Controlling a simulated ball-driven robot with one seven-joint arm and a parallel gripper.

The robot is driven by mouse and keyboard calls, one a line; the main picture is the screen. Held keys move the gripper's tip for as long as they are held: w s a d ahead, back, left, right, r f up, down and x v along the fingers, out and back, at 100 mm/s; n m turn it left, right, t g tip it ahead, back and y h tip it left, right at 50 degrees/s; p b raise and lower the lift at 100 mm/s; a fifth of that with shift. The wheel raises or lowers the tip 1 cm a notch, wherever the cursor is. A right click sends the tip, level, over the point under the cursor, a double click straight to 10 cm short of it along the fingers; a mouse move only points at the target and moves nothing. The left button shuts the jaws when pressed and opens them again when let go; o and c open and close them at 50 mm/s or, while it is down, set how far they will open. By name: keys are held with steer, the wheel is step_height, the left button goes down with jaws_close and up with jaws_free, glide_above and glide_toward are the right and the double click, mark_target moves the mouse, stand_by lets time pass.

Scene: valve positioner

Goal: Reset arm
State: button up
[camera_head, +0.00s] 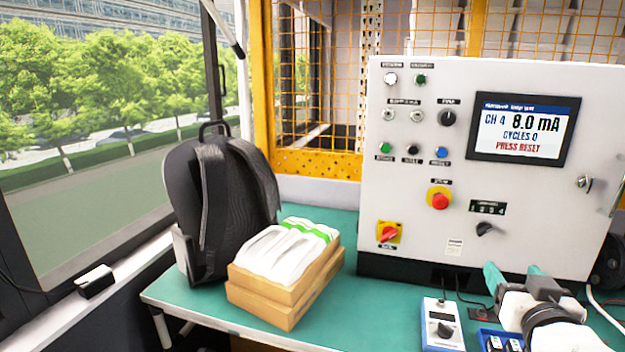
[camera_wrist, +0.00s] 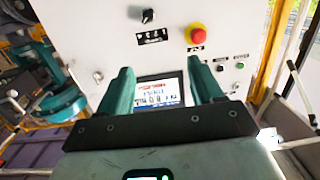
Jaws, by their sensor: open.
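My gripper (camera_head: 512,274) is open and empty at the lower right in the head view, in front of the lower part of the white control cabinet (camera_head: 400,230). In the wrist view my gripper (camera_wrist: 157,72) has its two teal fingers spread, with the cabinet's screen (camera_wrist: 160,92) showing between them. In the head view the screen (camera_head: 523,128) reads CH 4, 8.0 mA, CYCLES 0, PRESS RESET. A green button (camera_head: 385,148), a black button (camera_head: 412,150) and a blue button (camera_head: 441,153) sit in a row left of the screen. Their small labels are blurred.
A red mushroom button (camera_head: 440,201) and a red rotary switch (camera_head: 389,232) stick out of the cabinet. On the green table (camera_head: 205,305) stand a black backpack (camera_head: 225,200), cardboard boxes (camera_head: 280,300) with white bags, and a white-and-blue meter (camera_head: 442,325) near my arm.

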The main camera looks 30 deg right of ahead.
steer(key=a+f+n+g+y+p, duration=0.1)
steer(key=a+f+n+g+y, duration=0.2)
steer(key=a+f, duration=0.55)
steer(key=a+f+n+g+y+p, duration=0.15)
steer(key=a+f+y, duration=0.35)
steer(key=f, duration=0.6)
steer(key=s+a+f+n+g+y, duration=0.4)
steer(key=s+a+f+g, duration=0.2)
steer(key=s+a+f, duration=0.4)
steer(key=shift+s+a+f, duration=0.4)
steer(key=shift+a+f, duration=0.5)
steer(key=shift+n, duration=0.25)
steer(key=shift+c, duration=0.2)
stand_by(1.1)
